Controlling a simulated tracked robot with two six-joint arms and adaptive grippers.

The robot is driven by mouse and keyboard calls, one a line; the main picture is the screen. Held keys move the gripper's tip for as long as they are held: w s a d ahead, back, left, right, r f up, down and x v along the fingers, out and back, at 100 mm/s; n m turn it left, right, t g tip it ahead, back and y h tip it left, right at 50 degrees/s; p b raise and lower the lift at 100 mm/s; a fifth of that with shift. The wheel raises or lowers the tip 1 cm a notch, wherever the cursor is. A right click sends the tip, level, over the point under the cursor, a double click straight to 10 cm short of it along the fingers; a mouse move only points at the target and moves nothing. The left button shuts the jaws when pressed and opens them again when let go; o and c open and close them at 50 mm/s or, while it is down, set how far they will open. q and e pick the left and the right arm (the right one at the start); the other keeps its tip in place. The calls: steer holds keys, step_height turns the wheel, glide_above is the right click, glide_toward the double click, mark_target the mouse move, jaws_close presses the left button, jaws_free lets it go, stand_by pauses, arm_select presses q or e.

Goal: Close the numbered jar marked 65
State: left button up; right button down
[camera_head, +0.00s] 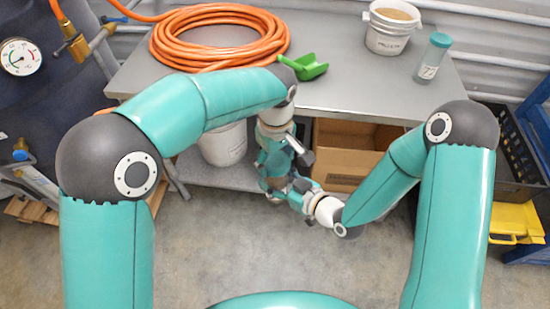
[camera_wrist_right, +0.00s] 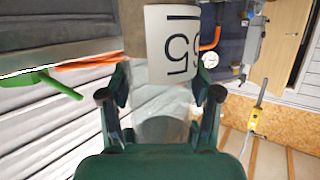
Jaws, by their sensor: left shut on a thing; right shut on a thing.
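The jar marked 65 shows in the right wrist view by its white label (camera_wrist_right: 172,50), with a pale, see-through part lying between my right fingers. My right gripper (camera_head: 298,190) is shut on it; its fingers also show in the right wrist view (camera_wrist_right: 160,97). My left gripper (camera_head: 276,162) is shut at the same spot, close against the right one, in front of the table. A brownish part shows between its fingers, seemingly the jar. The fingers hide most of the jar in the head view. I cannot make out its lid.
On the grey table (camera_head: 350,62) are a coiled orange hose (camera_head: 165,45), a green scoop (camera_head: 305,67), a white pellet bucket (camera_head: 390,35) and another jar with a teal lid (camera_head: 433,57). A cardboard box (camera_head: 345,170) stands below. The floor in front is clear.

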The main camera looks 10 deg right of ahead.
arm_select(q)
steer(key=shift+c, duration=0.8)
steer(key=m, duration=0.6)
steer(key=shift+m, duration=0.3)
steer(key=m, duration=1.2)
steer(key=shift+m, duration=0.4)
steer(key=m, duration=0.5)
steer(key=shift+w+f+m, duration=0.1)
steer(key=shift+m, duration=0.3)
steer(key=o, duration=1.3)
steer(key=shift+o, duration=0.2)
